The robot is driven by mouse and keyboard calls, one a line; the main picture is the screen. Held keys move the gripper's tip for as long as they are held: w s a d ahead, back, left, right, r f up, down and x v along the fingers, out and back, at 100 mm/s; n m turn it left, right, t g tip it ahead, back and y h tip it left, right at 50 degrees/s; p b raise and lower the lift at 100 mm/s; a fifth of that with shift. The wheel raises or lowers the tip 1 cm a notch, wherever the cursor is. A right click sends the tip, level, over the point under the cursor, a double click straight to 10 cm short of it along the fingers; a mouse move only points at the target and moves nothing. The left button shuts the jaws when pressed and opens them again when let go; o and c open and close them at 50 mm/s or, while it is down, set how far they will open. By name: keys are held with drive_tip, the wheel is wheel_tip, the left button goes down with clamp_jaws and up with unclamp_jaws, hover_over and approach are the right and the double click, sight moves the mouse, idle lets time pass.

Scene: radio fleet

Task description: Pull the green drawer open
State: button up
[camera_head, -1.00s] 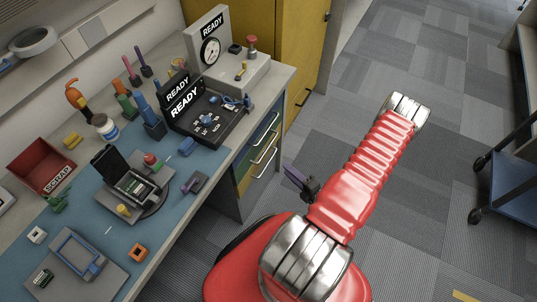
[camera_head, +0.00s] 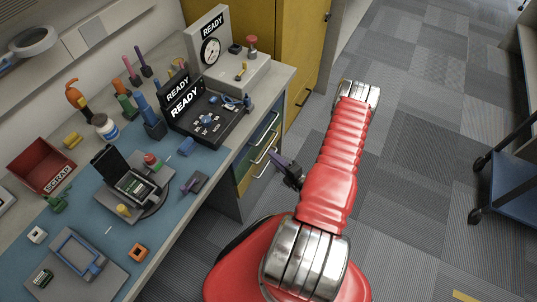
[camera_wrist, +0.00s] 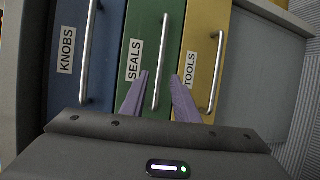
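The green drawer (camera_wrist: 147,40), labelled SEALS, shows in the wrist view between the blue and yellow drawers. It looks shut. Its long metal handle (camera_wrist: 162,55) runs along the picture's height. My gripper (camera_wrist: 160,75) is open, with one purple finger to each side of the handle's lower part in the picture. Whether the fingers touch the handle I cannot tell. In the head view my gripper (camera_head: 278,164) is small and beside the drawer fronts, partly behind my red arm.
The blue drawer (camera_wrist: 70,85), labelled KNOBS, and the yellow drawer (camera_wrist: 200,55), labelled TOOLS, have similar handles close by. The workbench (camera_head: 222,165) above holds devices and tools. A blue cart (camera_head: 515,185) stands at far right. The carpet between is clear.

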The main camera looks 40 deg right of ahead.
drive_tip(key=shift+w+d+f, duration=0.1)
drive_tip(key=shift+w+f, duration=0.1)
drive_tip(key=shift+w, duration=0.8)
drive_tip(key=shift+w+f, duration=0.15)
drive_tip(key=shift+w, duration=0.85)
clamp_jaws()
drive_tip(key=shift+s+f, duration=0.1)
drive_tip(key=shift+s, duration=0.05)
